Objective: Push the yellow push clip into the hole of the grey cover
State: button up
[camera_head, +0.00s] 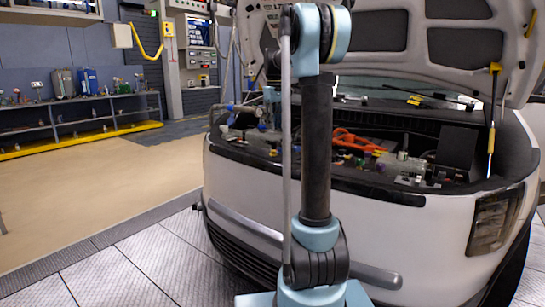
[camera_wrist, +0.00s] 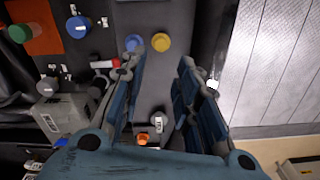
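In the wrist view, a round yellow piece (camera_wrist: 161,42), which looks like the yellow push clip, is on a dark grey surface (camera_wrist: 152,82), which may be the grey cover. My gripper (camera_wrist: 161,58) is above this surface. Its two fingers are spread well apart with nothing held between them. The yellow piece shows just past the fingertips, between the two finger lines. I cannot see a hole in the grey surface or tell whether the clip is seated. In the head view, my arm hides part of the engine bay (camera_head: 345,150).
Beside the yellow piece is a blue round cap (camera_wrist: 133,42). Further left are another blue cap (camera_wrist: 77,27) and a green one (camera_wrist: 19,33). An orange piece (camera_wrist: 142,140) lies lower down. The raised hood (camera_head: 430,40) hangs over the bay. The floor at left is clear.

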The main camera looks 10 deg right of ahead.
aim_at(273, 154)
notch_tip(273, 154, down, 12)
jog(key=shift+a+f, duration=0.1)
jog(key=c, duration=0.3)
dwell(0.7)
jog(key=shift+c, duration=0.2)
